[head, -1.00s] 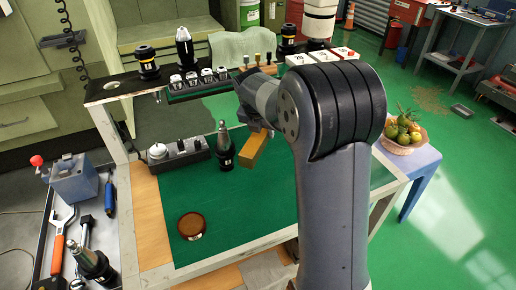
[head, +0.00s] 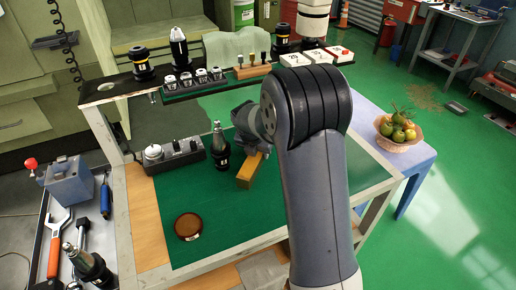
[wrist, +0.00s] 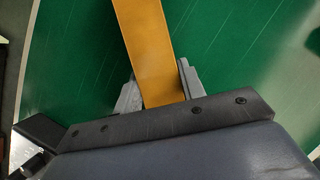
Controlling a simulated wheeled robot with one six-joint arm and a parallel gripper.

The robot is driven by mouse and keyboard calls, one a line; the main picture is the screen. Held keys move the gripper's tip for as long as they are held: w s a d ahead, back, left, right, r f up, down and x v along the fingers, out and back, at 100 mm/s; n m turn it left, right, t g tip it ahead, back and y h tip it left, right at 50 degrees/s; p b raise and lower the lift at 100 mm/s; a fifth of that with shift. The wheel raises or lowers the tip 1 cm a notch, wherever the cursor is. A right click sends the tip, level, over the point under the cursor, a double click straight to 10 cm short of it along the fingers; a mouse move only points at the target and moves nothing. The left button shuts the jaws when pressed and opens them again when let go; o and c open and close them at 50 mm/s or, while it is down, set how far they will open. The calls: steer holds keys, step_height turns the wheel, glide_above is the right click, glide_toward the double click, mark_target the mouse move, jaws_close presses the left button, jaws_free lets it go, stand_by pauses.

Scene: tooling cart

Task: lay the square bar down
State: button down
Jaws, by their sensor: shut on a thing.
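The square bar (head: 247,173) is a yellow-brown block, low over the green mat on the cart, right of the black tool holder. It lies at a slant, its free end toward the front. In the wrist view the bar (wrist: 146,40) runs from between the grey fingers up past the top edge. My gripper (wrist: 158,90) is shut on it, one finger on each side. In the head view my gripper (head: 257,148) is partly hidden by my arm. I cannot tell whether the bar touches the mat.
A black tapered tool holder (head: 220,150) stands just left of the bar. A grey control box (head: 168,156) is further left, and a round brown disc (head: 188,226) lies at front left. A rack of collets (head: 195,80) is behind. The mat (head: 215,245) is clear in front.

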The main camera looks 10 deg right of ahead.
steer(key=shift+w, duration=0.1)
steer(key=c, duration=0.9)
jaws_free()
steer(key=shift+f, duration=0.1)
